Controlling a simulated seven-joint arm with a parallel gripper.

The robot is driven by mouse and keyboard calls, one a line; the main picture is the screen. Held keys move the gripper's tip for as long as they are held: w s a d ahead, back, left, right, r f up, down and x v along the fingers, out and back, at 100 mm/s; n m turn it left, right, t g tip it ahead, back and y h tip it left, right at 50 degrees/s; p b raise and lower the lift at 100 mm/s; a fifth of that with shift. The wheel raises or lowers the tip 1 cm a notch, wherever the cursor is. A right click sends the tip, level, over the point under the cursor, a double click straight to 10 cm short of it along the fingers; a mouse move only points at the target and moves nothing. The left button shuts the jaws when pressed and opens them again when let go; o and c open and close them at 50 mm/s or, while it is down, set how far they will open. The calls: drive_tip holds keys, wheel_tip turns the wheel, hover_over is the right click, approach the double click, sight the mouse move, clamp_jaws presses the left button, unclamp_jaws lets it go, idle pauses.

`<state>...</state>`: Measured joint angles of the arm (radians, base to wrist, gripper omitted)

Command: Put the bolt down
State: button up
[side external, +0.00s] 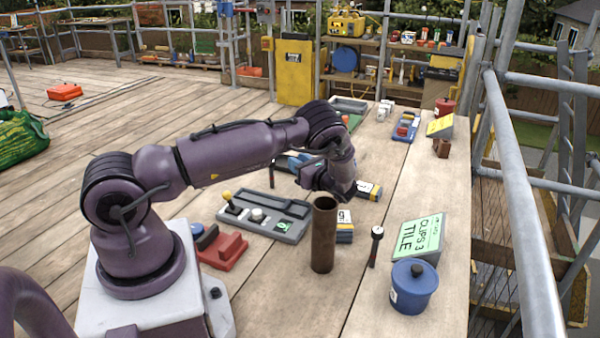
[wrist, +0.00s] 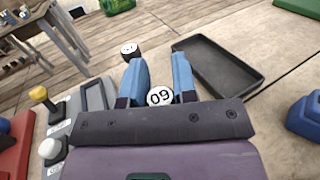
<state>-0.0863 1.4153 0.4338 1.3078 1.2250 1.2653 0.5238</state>
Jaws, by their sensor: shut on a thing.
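My gripper (wrist: 159,62) has two blue fingers, seen from behind in the wrist view. It is shut on a bolt with a round white head marked 09 (wrist: 160,95), which sits between the fingers near the palm. The bolt's shaft is hidden below its head. In the side view my gripper (side external: 298,163) is low over the planks behind the grey control box, partly hidden by my wrist. Whether the held bolt touches the planks cannot be told. A second dark piece with a white top (wrist: 130,48) stands just beyond the left finger.
A shallow black tray (wrist: 232,80) lies right of the fingers. The grey control box (side external: 262,217) with a yellow-knobbed lever is to the left. A brown pipe (side external: 324,240), a white-topped black bolt (side external: 374,250), a blue pot (side external: 413,290) and a green tile-clips sign (side external: 419,236) stand nearer.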

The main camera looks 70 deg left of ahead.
wheel_tip(320, 180, up, 16)
drive_tip(key=f, duration=0.1)
drive_tip(key=w+d+m+t, duration=0.2)
drive_tip(key=d+t, duration=0.1)
drive_tip(key=d, duration=0.7)
drive_tip(key=w+d+m+t, duration=0.1)
drive_tip(key=d+m+t, duration=0.15)
drive_tip(key=d, duration=0.85)
drive_tip(key=s+d+m+t+h, duration=0.2)
drive_tip(key=s+d+m+t, duration=0.35)
drive_tip(key=d, duration=0.75)
drive_tip(key=s+d+m+t+h, duration=0.25)
drive_tip(key=s+d+t, duration=0.45)
drive_tip(key=d, duration=0.5)
drive_tip(key=shift+t, duration=0.3)
drive_tip(key=shift+w+d+f, duration=0.9)
drive_tip(key=shift+w+f, duration=1.45)
drive_tip(key=shift+f, duration=0.55)
drive_tip(key=shift+w+d+f, duration=0.95)
drive_tip(key=shift+w+f, duration=1.45)
drive_tip(key=shift+f, duration=0.45)
drive_tip(key=shift+w+d+f, duration=0.9)
drive_tip(key=shift+w+f, duration=1.45)
drive_tip(key=shift+f, duration=0.55)
